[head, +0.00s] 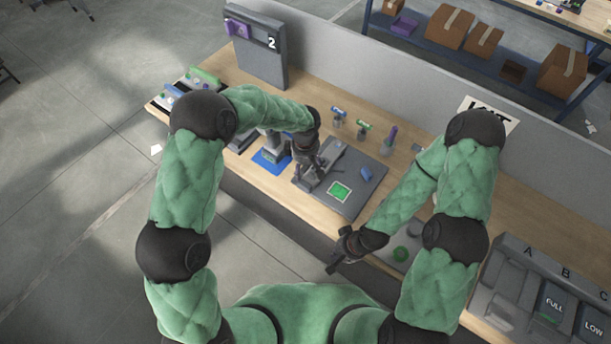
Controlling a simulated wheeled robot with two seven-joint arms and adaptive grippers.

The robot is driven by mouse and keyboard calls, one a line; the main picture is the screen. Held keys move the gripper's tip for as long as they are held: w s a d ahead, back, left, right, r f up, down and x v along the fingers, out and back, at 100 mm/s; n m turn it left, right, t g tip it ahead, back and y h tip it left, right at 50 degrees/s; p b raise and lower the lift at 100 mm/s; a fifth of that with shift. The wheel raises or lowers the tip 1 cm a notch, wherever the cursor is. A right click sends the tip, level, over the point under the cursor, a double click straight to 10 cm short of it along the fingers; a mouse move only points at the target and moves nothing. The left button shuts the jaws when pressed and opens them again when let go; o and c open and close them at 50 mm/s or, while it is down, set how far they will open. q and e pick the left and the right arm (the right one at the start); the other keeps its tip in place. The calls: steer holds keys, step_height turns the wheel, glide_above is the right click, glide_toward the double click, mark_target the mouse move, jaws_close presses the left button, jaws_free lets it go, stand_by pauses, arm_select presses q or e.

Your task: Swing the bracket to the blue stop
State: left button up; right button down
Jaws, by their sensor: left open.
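A dark grey board (352,205) lies on the bench in the middle of the head view. A small blue block, which looks like the blue stop (366,174), stands on its right part. A light grey bar, which may be the bracket (333,153), shows on the board's far left part. It is partly hidden by my left gripper (312,172), which is open and low over the board's left side. I cannot tell whether they touch.
A blue mat with a grey device (270,160) lies left of the board. Several small tools, including a purple-topped one (388,141), stand behind it. A grey lettered tray (510,275) sits at right.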

mark_target(306, 182)
arm_select(q)
step_height(306, 182, down, 9)
steer(key=shift+w+r+p, duration=0.1)
steer(key=shift+w+p, duration=0.05)
steer(key=shift+p, duration=0.15)
jaws_close()
